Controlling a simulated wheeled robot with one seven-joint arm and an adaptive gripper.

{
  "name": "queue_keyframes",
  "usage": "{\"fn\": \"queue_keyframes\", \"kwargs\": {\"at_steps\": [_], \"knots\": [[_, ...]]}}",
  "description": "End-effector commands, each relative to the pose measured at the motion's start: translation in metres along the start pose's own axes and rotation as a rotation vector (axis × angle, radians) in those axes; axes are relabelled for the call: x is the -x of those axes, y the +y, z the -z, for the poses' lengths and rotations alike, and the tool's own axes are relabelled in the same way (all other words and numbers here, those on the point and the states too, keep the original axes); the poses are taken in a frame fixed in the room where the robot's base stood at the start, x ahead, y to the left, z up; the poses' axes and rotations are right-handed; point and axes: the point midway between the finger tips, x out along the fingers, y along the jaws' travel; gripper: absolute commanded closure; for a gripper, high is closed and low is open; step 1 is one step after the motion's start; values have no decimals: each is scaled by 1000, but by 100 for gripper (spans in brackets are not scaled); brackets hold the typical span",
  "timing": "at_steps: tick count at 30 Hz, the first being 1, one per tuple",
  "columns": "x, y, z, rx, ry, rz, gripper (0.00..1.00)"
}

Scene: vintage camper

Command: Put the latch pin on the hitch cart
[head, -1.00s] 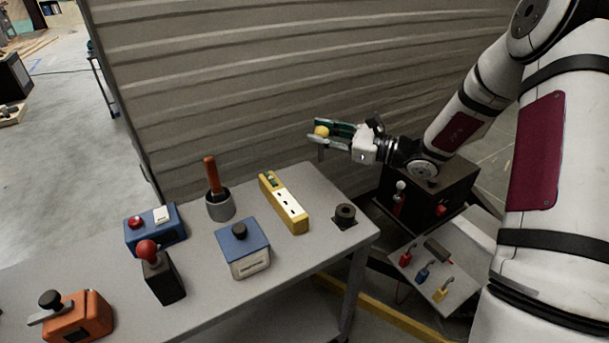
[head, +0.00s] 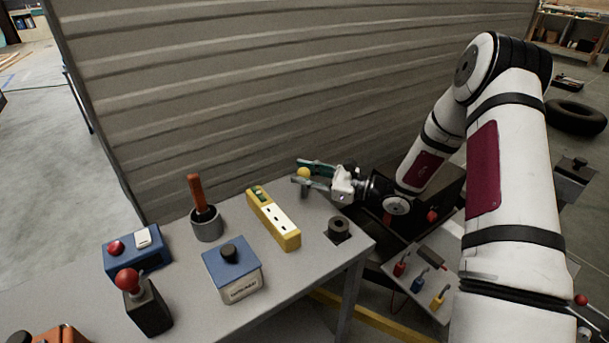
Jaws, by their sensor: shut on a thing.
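My gripper (head: 318,178) is shut on the latch pin, whose yellow round head (head: 303,173) shows between the fingers. Part of a grey shaft shows below the head; the rest is hard to make out. The gripper points left and is above the back right part of the grey table, clear of its top. I cannot tell for sure which thing is the hitch cart. A dark box-like stand (head: 456,190) with a red knob is behind and below my forearm, partly hidden by it.
On the table (head: 300,262) stand a black ring-shaped socket (head: 339,230), a yellow switch strip (head: 273,218), a blue-topped box (head: 232,272), a cup with an orange handle (head: 206,222) and a red-knobbed lever (head: 145,305). A lever panel (head: 424,272) is right of the table. A ribbed wall (head: 280,95) stands behind.

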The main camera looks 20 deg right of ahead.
Motion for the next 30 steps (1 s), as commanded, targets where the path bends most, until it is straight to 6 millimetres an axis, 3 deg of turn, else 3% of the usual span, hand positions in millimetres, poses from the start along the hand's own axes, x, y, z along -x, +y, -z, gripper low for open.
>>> {"fn": "queue_keyframes", "kwargs": {"at_steps": [10,11,13,24,30], "knots": [[0,0,3,2,-1,0,100],[0,0,3,2,0,0,68],[0,0,2,2,0,0,52],[0,0,-1,2,0,0,52],[28,-1,0,0,1,5,52]]}}
